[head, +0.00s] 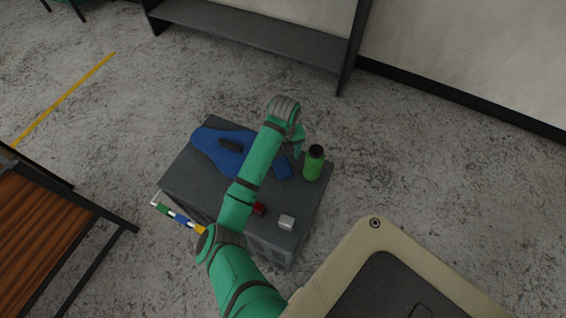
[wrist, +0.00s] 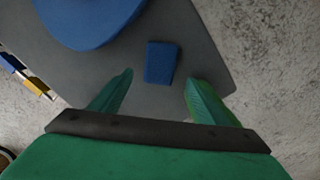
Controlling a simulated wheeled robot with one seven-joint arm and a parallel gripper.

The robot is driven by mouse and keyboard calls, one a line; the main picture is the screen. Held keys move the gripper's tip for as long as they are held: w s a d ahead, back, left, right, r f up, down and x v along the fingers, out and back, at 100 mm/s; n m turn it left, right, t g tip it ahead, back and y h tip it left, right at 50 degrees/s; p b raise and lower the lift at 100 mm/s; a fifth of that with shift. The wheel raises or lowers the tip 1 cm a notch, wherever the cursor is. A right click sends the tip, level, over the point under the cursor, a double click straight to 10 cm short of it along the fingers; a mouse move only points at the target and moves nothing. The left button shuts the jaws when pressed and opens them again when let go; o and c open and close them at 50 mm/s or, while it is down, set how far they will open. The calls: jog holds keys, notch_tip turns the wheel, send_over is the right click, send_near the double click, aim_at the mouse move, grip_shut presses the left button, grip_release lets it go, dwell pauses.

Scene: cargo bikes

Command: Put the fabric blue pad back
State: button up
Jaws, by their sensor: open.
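The blue pad (head: 283,168) is a small flat rectangle lying on top of the grey box (head: 187,180), near a larger blue item. In the wrist view the pad (wrist: 161,62) lies just beyond and between my fingertips, apart from them. My gripper (wrist: 158,82) is open and empty above the box top. In the head view my green arm reaches over the box and hides part of its top.
A large blue saddle-shaped item (head: 218,146) with a dark handle lies left of the pad. A green bottle (head: 313,164) stands close on the right. A red object (head: 259,208) and a light grey block (head: 287,221) lie nearer the front. A wooden-slatted bench (head: 38,235) stands at left.

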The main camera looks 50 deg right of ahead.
jog(key=shift+r, duration=2.25)
